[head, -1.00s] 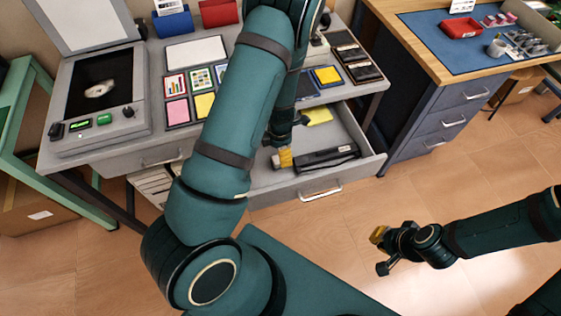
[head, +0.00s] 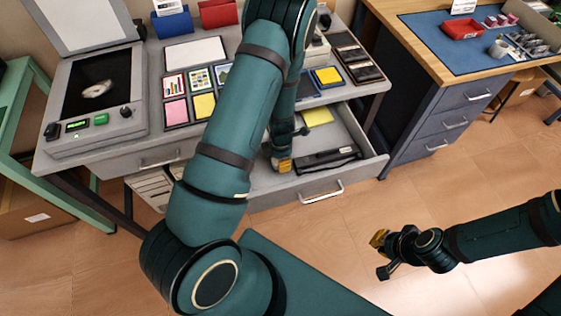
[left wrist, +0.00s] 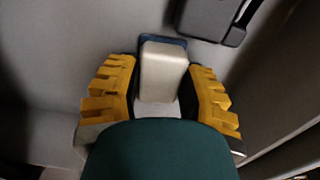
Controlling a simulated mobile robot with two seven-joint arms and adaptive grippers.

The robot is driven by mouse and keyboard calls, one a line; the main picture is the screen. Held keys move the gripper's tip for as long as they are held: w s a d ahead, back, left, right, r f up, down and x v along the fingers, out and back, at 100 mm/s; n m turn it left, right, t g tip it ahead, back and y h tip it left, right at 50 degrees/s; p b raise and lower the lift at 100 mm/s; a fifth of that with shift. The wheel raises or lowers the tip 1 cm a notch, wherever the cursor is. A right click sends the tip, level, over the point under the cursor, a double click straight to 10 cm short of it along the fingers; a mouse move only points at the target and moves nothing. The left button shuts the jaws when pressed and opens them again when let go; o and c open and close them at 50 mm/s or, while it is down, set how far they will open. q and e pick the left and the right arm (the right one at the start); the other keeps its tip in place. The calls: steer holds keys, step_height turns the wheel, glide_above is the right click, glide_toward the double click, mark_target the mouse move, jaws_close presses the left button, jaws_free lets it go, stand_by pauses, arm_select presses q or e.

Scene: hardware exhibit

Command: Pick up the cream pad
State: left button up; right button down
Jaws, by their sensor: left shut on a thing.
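The cream pad (left wrist: 162,72) shows in the left wrist view as a pale block with a dark blue edge at its far end. It sits between the yellow fingers of my left gripper (left wrist: 165,100), which is shut on it. In the head view my left gripper (head: 284,165) is low inside the open drawer (head: 350,175), near its front left. The pad cannot be made out in the head view. My right gripper (head: 379,238) hangs over the floor at the right, away from the desk; its finger gap is unclear.
A black object (head: 325,158) lies in the drawer right of my left gripper, with a yellow pad (head: 318,116) behind it. The desktop holds a scanner (head: 95,100) and several cards. A blue-matted workbench (head: 470,45) stands at the right. The floor between is clear.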

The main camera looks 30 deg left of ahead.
arm_select(q)
step_height(320, 180, up, 9)
steer(key=p, duration=0.3)
steer(key=shift+r, duration=0.5)
steer(key=shift+o, duration=0.6)
steer(key=shift+c, duration=0.6)
